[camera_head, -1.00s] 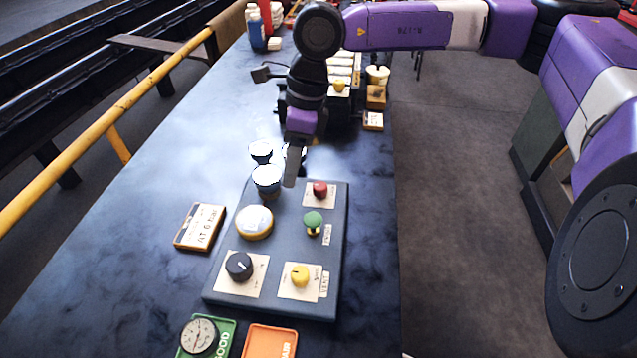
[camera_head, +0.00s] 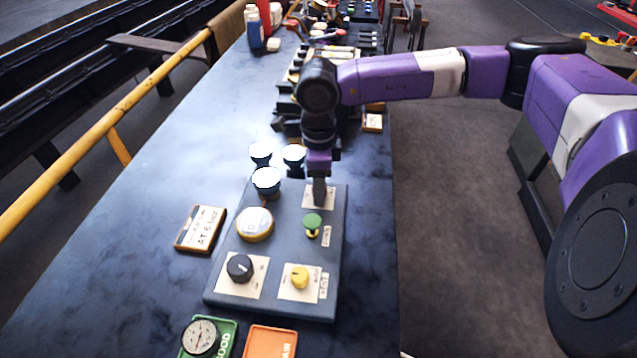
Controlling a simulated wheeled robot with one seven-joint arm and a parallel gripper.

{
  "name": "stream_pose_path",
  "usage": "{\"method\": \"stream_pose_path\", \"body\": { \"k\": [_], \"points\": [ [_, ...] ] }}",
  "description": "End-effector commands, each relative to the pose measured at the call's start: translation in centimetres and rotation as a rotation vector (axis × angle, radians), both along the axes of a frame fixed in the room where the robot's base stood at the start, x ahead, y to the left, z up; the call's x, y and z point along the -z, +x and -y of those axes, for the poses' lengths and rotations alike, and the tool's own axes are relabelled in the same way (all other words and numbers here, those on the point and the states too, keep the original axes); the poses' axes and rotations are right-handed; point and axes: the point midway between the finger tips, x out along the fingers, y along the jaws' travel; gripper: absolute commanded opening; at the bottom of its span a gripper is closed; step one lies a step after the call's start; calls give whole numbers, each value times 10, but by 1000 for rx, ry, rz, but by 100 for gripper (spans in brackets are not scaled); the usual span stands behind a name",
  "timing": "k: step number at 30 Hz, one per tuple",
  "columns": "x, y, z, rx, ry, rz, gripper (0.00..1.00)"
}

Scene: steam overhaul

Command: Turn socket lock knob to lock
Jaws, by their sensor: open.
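A grey-blue panel (camera_head: 285,245) lies on the dark bench and bears several controls. The red knob at its top right is hidden behind my gripper (camera_head: 319,196); only its pale label plate (camera_head: 308,199) shows. My gripper points down with open fingers at that plate, and I cannot tell whether it touches the knob. A green knob (camera_head: 312,222) is just nearer, a yellow knob (camera_head: 300,275) is at lower right, and a black knob (camera_head: 240,267) with a white pointer mark is at lower left. No label that I can read names the socket lock.
A round white-faced gauge (camera_head: 255,224) sits on the panel. Several dark cups with pale tops (camera_head: 266,180) stand at its far left. A tag stand (camera_head: 201,229) is left. A dial gauge (camera_head: 201,337) on a green tray and an orange tray (camera_head: 270,342) lie in front.

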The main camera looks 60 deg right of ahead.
Motion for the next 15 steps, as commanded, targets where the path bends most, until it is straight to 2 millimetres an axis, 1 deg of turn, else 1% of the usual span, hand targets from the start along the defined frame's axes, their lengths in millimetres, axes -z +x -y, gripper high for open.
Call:
{"method": "stream_pose_path", "body": {
  "k": [6, 7, 11, 12, 15],
  "points": [
    [1, 0, 0, 0, 0, 0, 52],
    [1, 0, 0, 0, 0, 0, 50],
    [1, 0, 0, 0, 0, 0, 25],
    [1, 0, 0, 0, 0, 0, 17],
    [1, 0, 0, 0, 0, 0, 0]
  ]
}}
